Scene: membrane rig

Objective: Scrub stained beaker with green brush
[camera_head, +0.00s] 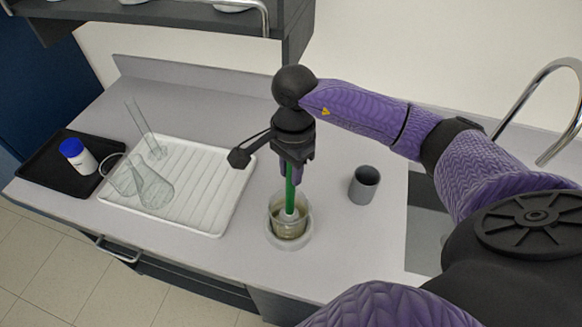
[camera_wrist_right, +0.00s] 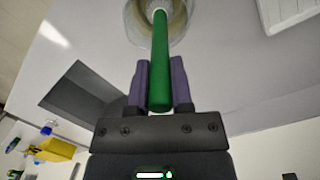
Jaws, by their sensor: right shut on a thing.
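My right gripper (camera_head: 290,172) is shut on the green brush (camera_head: 290,192) and holds it about upright, bristle end down. The brush's lower end is inside the stained beaker (camera_head: 290,228), a glass vessel with a brownish tint. The beaker stands on a round grey base (camera_head: 288,243) on the counter. In the right wrist view the green handle (camera_wrist_right: 160,70) lies between the two purple fingers (camera_wrist_right: 158,88), and the beaker's rim (camera_wrist_right: 130,20) shows beyond it. Whether the bristles touch the beaker's wall or bottom I cannot tell. My left gripper is not in view.
A white drying rack (camera_head: 205,205) with glassware (camera_head: 154,188) stands left of the beaker. A black tray (camera_head: 50,172) with a blue-capped white bottle (camera_head: 77,156) is at far left. A grey cup (camera_head: 364,185) stands right of the beaker, near the sink (camera_head: 428,230) and faucet (camera_head: 547,72).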

